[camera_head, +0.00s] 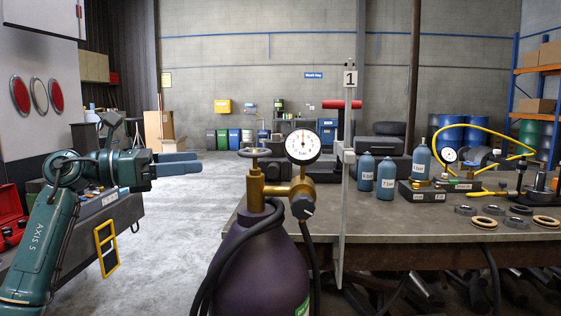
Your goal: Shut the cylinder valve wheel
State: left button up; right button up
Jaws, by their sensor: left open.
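The purple gas cylinder (262,272) stands upright in the front middle, with a black hose looped around its neck. Its dark valve wheel (255,153) sits on top of the brass valve (256,190). A round white pressure gauge (303,146) is fixed to the brass fitting right of the wheel. My left gripper (192,163) is open and empty, its blue-grey fingers pointing right. It is left of the wheel at about the same picture height, with a clear gap between them. I cannot tell the wheel's turn position. My right gripper is not in view.
The workbench (430,232) behind and right of the cylinder carries several blue bottles (387,178), rings and a yellow hose (480,128). A grey upright post (348,215) stands right of the gauge. A low bench (110,220) is behind my left arm. Open floor lies between.

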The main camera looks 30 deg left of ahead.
aim_at(252, 150)
pick_arm(q)
jog(key=p+x, duration=0.1)
jog(key=x, duration=0.3)
jog(key=p+x, duration=0.1)
jog(key=x, duration=0.3)
jog(key=p+x, duration=0.1)
jog(key=x, duration=0.3)
jog(key=shift+w+r, duration=0.25)
jog(key=shift+w+d, duration=0.35)
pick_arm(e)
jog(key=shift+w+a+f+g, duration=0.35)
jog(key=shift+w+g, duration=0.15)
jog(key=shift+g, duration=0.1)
pick_arm(q)
jog(key=shift+f, duration=0.1)
jog(key=shift+c, duration=0.7)
jog(key=c, duration=0.8)
jog(key=shift+c, duration=0.2)
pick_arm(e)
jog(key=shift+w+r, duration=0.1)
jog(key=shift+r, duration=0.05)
